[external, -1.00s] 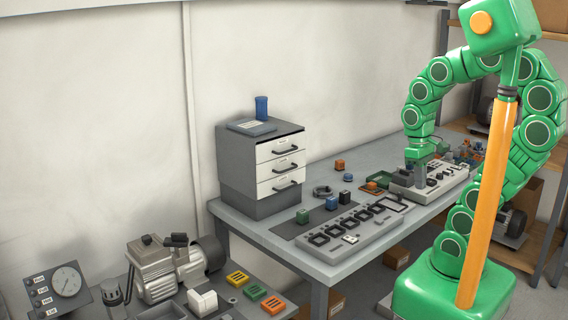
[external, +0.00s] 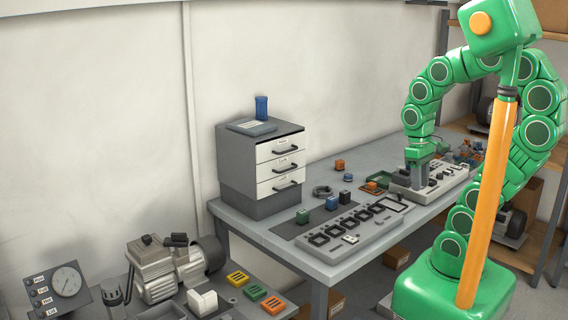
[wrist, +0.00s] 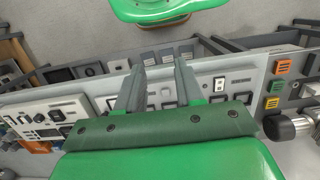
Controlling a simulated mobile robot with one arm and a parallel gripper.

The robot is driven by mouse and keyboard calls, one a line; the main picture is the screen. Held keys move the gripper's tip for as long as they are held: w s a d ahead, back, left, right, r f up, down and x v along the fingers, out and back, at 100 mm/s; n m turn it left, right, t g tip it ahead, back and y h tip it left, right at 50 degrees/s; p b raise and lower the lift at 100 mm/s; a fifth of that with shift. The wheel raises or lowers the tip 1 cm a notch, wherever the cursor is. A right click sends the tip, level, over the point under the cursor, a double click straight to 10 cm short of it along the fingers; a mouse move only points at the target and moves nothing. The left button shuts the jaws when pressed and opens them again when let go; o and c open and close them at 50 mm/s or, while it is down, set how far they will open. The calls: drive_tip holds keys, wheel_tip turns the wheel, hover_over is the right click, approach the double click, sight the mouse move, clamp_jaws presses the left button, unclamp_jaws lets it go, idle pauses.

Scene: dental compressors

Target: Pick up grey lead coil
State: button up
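The grey lead coil (external: 322,191) lies as a small dark ring on the bench top, in front of the drawer cabinet and behind the green and blue blocks. My gripper (external: 418,184) is well to the right of the coil, low over the light panel at the bench's right part. In the wrist view my gripper (wrist: 160,68) shows two grey fingers apart, with nothing clearly held between them. I cannot make out the coil in the wrist view; the gripper body covers much of the picture.
The drawer cabinet (external: 262,170) stands at the bench's left end. A green block (external: 302,216), a blue block (external: 331,203) and an orange block (external: 339,164) stand near the coil. A long panel with square sockets (external: 345,232) lies along the front edge. A compressor (external: 165,268) sits lower left.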

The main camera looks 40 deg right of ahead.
drive_tip(key=o, duration=1.1)
drive_tip(key=shift+w, duration=0.1)
drive_tip(key=m+t, duration=0.2)
drive_tip(key=t, duration=0.3)
approach(324, 187)
drive_tip(key=shift+s+a+h, duration=0.3)
drive_tip(key=shift+s+a, duration=0.55)
drive_tip(key=shift+a, duration=0.3)
drive_tip(key=shift+a+x, duration=0.2)
drive_tip(key=shift+x, duration=4)
